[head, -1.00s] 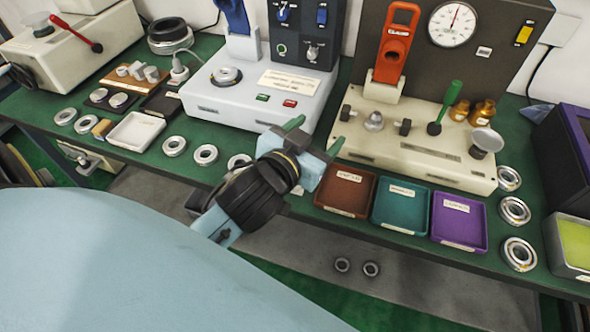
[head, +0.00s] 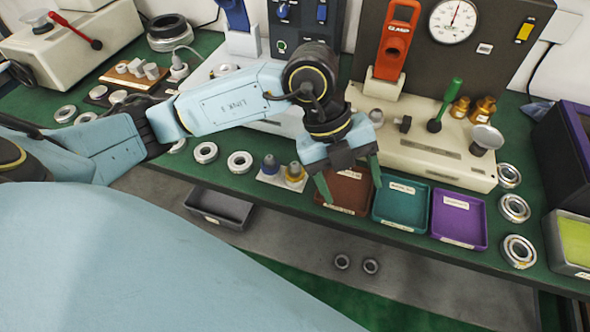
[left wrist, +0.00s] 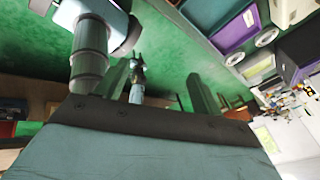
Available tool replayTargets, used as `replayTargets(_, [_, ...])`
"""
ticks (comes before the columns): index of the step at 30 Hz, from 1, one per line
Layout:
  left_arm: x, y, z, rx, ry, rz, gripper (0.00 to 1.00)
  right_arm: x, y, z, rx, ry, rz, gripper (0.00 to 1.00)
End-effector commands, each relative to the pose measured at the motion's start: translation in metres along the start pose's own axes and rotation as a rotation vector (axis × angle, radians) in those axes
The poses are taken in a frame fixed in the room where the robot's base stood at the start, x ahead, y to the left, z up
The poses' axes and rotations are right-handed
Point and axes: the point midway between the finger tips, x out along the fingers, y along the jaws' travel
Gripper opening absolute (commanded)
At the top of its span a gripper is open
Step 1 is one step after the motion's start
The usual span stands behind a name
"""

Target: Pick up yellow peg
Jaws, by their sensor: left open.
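The yellow peg (head: 294,174) stands upright with a grey top in a small white holder (head: 267,179), at the front of the bench in the head view. A blue peg (head: 270,166) stands just left of it in the same holder. My left gripper (head: 350,184) is open and empty, its green fingers pointing down over the brown tray, right of the yellow peg and apart from it. The left wrist view shows both open fingers (left wrist: 158,78) with no peg between them.
Brown (head: 345,207), teal (head: 400,204) and purple (head: 459,217) trays line the front edge. A cream fixture (head: 420,148) stands behind them. Metal rings (head: 240,162) lie left of the holder, with others at right.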

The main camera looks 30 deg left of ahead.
Motion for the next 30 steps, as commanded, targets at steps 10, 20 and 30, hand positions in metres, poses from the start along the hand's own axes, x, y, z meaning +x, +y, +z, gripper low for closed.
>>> replayTargets(10, [-0.061, 0.056, 0.095, -0.297, -0.503, 0.303, 0.67, 0.014, 0.001, 0.048, -0.008, -0.027, 0.001, 0.36])
replayTargets(20, [-0.018, 0.080, 0.121, -0.313, -0.521, 0.317, 0.67, 0.022, 0.008, 0.052, -0.013, -0.029, 0.010, 0.36])
replayTargets(30, [0.008, 0.090, 0.137, -0.311, -0.521, 0.314, 0.67, 0.025, 0.012, 0.053, -0.016, -0.031, 0.015, 0.36])
